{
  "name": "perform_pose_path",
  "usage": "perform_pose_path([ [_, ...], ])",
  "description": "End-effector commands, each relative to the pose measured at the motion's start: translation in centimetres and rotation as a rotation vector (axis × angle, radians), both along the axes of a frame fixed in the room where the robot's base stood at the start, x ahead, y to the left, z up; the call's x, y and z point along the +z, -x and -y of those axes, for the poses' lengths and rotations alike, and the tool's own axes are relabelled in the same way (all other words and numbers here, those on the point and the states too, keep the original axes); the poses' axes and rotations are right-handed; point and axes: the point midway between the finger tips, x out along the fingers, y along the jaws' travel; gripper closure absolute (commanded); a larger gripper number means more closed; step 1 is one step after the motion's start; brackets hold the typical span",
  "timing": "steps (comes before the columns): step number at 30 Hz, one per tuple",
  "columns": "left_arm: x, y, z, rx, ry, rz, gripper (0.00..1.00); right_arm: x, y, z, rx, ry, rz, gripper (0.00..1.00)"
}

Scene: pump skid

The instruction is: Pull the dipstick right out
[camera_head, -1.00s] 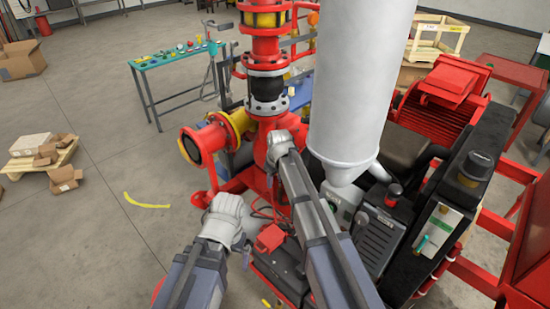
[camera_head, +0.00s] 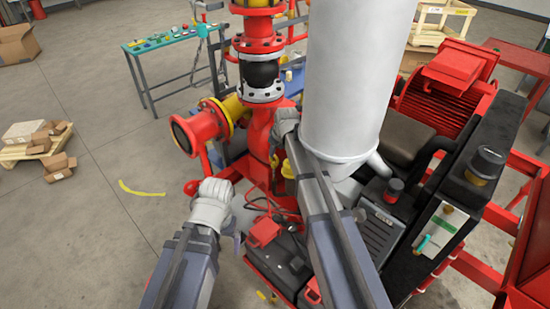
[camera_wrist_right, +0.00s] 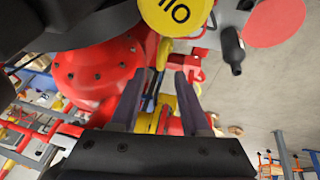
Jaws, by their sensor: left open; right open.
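My right gripper (camera_head: 276,158) hangs beside the red pump column, left of the grey cylinder; its fingertips are partly hidden in the head view. In the right wrist view its two dark fingers (camera_wrist_right: 160,80) are apart, and no object is clearly held. A round yellow cap with dark lettering (camera_wrist_right: 168,14) is at the top edge. I cannot tell which part is the dipstick. My left gripper (camera_head: 236,238) is open, low above the skid's left side.
The red pump column (camera_head: 260,140) and flanged side pipe (camera_head: 195,130) are ahead. A black box (camera_head: 285,265) sits low between my arms. The floor at left is mostly clear.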

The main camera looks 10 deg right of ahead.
Motion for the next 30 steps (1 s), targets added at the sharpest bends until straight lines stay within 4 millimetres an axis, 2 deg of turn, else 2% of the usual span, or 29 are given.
perform_pose_path([
  [1, -1.3, 0.0, 0.0, -0.001, 0.0, 0.0, 0.0, -1.3, -0.4, 0.0, 0.0, 0.0, 0.0, 0.54],
  [9, -4.3, 0.0, 0.0, -0.008, -0.002, 0.0, 0.0, -4.3, -1.9, -0.2, 0.0, 0.0, 0.0, 0.54],
  [20, -4.6, 0.0, 0.0, -0.01, -0.002, 0.0, 0.0, -4.6, -2.1, -0.2, 0.0, 0.0, 0.0, 0.54],
  [30, -4.6, 0.0, 0.0, -0.01, -0.002, 0.0, 0.0, -4.6, -2.1, -0.2, 0.0, 0.0, 0.0, 0.9],
])
